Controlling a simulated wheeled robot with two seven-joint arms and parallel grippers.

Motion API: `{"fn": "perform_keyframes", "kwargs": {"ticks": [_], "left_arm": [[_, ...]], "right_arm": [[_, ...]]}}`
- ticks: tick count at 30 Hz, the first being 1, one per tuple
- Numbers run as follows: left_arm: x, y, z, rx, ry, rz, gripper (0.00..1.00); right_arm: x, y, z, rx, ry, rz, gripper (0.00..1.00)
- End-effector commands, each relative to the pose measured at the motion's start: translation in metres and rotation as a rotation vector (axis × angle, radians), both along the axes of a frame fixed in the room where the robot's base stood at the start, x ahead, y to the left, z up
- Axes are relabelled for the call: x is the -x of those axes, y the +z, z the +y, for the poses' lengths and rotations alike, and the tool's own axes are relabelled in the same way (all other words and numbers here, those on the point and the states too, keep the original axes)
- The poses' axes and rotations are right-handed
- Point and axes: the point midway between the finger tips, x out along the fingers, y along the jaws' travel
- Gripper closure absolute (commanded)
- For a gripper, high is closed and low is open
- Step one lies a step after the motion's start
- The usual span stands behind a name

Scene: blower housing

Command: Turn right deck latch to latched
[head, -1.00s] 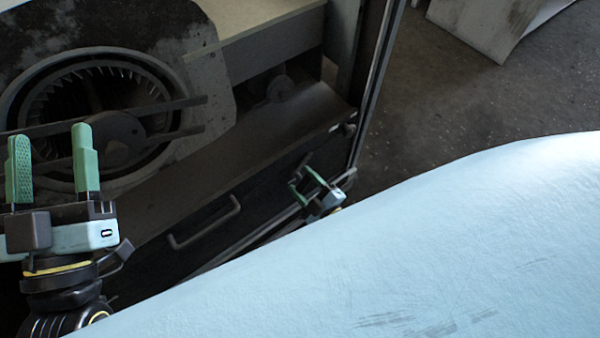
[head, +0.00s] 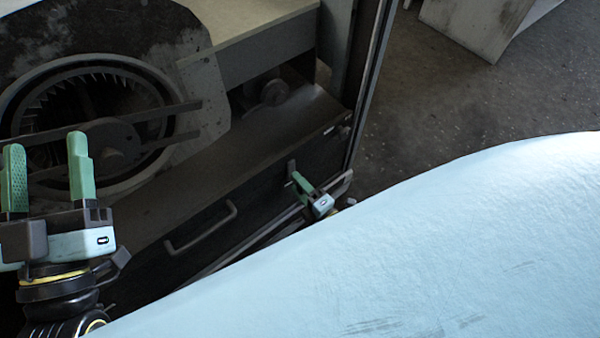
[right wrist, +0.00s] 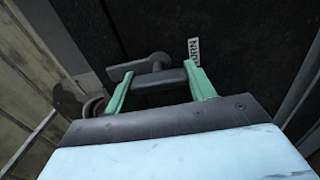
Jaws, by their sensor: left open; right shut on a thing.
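The right deck latch, a dark grey lever on a round pivot, shows in the right wrist view (right wrist: 152,66) on a black panel. In the head view it is a small grey piece (head: 291,167) near the panel's right end. My right gripper (head: 297,179) is at the latch; in the right wrist view its green fingers (right wrist: 160,84) stand on either side of the latch's grey grip bar, shut on it. My left gripper (head: 46,165) is open and empty, in front of the blower housing at the left.
The round blower (head: 90,120) with its finned wheel and cross bars is behind my left gripper. A bent handle (head: 202,230) sits on the black panel left of the latch. A dark upright post (head: 368,90) stands right of the panel. A small printed label (right wrist: 193,52) is beside the latch.

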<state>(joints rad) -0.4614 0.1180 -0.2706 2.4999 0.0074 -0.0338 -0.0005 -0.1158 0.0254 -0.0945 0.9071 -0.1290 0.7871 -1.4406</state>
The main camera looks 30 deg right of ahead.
Motion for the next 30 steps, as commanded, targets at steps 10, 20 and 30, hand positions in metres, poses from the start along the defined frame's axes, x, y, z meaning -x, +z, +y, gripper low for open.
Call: {"fn": "perform_keyframes", "kwargs": {"ticks": [10, 20, 30], "left_arm": [[0.0012, 0.003, -0.0001, 0.006, -0.001, -0.017, 0.41], [0.001, 0.0027, -0.0002, 0.005, -0.001, -0.014, 0.41], [0.0008, 0.0024, -0.0002, 0.004, -0.001, -0.012, 0.41]], "right_arm": [[0.001, -0.0012, 0.0001, 0.043, 0.001, -0.005, 0.86], [0.0009, -0.0011, 0.0, 0.044, 0.001, -0.005, 0.38], [0.0002, -0.0003, 0.0, 0.04, 0.0, -0.007, 0.24]]}}
